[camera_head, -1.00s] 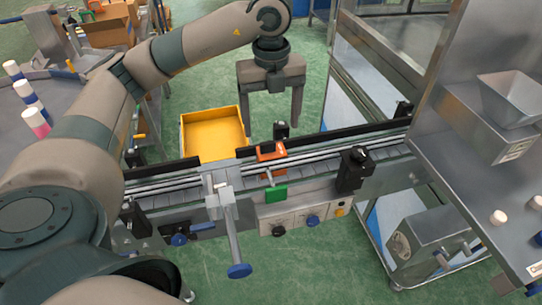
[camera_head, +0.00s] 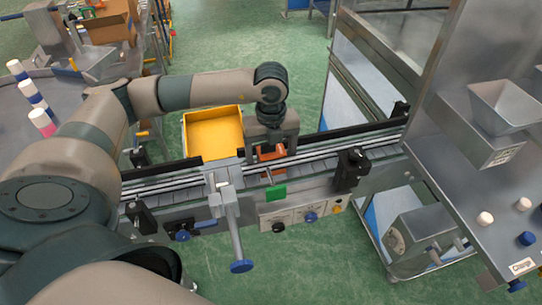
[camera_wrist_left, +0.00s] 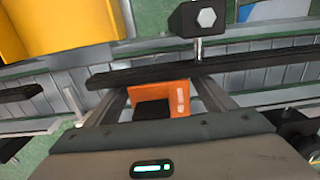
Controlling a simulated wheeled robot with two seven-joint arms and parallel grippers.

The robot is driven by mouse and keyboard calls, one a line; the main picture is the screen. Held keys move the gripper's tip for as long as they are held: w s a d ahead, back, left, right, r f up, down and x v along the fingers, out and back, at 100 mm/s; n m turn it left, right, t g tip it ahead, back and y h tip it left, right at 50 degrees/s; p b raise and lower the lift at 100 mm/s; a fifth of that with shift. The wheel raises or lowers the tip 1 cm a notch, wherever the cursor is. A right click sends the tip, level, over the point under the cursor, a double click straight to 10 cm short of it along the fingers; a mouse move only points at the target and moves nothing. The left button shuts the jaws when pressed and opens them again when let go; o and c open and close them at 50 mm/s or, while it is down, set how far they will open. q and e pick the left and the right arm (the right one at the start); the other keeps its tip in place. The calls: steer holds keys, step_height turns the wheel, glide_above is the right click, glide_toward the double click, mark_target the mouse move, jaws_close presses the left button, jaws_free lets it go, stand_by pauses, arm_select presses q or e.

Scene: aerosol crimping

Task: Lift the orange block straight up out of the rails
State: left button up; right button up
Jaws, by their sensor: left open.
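The orange block (camera_head: 272,154) sits between the rails of the conveyor (camera_head: 330,147). It also shows in the left wrist view (camera_wrist_left: 181,99), with a dark recess in its near side. My left gripper (camera_head: 270,157) points down over the block, its two fingers on either side of it. In the left wrist view my left gripper (camera_wrist_left: 163,94) is open, with the block between the fingers. Whether the fingers touch the block cannot be told. The gripper body hides part of the block in the head view. My right gripper is not in view.
A yellow bin (camera_head: 214,130) stands just behind the rails on the left.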

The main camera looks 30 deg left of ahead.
mark_target(271, 147)
arm_select(q)
steer(key=c, duration=1.3)
steer(key=shift+c, duration=0.2)
steer(key=shift+r, duration=0.2)
steer(key=shift+r+p, duration=0.5)
steer(key=shift+r, duration=0.25)
steer(key=shift+r+p, duration=0.35)
steer(key=shift+r, duration=0.85)
steer(key=shift+r+p, duration=0.7)
steer(key=shift+r, duration=0.25)
steer(key=shift+r+p, duration=0.75)
steer(key=shift+r, duration=0.8)
